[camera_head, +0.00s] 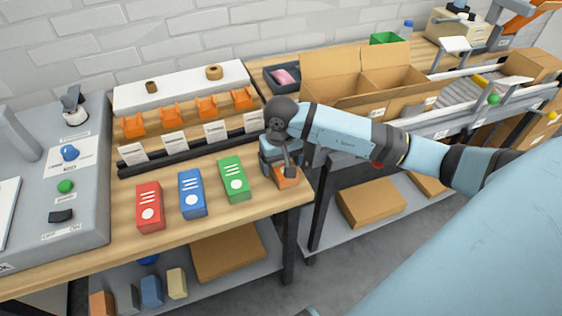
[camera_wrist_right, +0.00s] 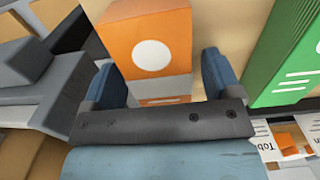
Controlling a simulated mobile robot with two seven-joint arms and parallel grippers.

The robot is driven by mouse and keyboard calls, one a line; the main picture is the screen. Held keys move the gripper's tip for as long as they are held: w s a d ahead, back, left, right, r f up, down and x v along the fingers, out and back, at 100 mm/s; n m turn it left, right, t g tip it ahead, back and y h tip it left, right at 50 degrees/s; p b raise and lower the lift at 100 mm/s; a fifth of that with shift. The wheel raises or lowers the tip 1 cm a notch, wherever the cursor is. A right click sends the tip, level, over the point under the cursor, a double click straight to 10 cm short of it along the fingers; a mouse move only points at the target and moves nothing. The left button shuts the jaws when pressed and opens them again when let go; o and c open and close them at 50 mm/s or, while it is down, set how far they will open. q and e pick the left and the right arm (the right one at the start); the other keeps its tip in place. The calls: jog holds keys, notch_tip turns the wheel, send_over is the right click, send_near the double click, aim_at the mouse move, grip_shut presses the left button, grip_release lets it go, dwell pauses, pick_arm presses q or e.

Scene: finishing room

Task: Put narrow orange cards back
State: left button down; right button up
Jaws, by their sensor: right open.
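An orange box with a white round mark (camera_wrist_right: 150,45) stands at the right end of the wooden bench; in the head view its orange part (camera_head: 288,181) shows below my right gripper, which hides much of it. My right gripper (camera_head: 284,160) is open. In the right wrist view its two blue fingers (camera_wrist_right: 162,82) are spread, with the box between or just beyond them; I cannot tell whether they touch it. Red (camera_head: 150,206), blue (camera_head: 192,194) and green (camera_head: 234,179) boxes stand in a row to the left. My left gripper is not in view.
Behind the boxes is a black rail (camera_head: 190,158) with white labels, and orange holders (camera_head: 205,107) stand behind it. The green box (camera_wrist_right: 287,55) is close beside my right gripper. A cardboard box (camera_head: 340,90) stands behind my arm. Bare bench lies in front of the row.

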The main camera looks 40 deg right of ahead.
notch_tip(320, 180, up, 10)
jog(key=shift+r, duration=0.85)
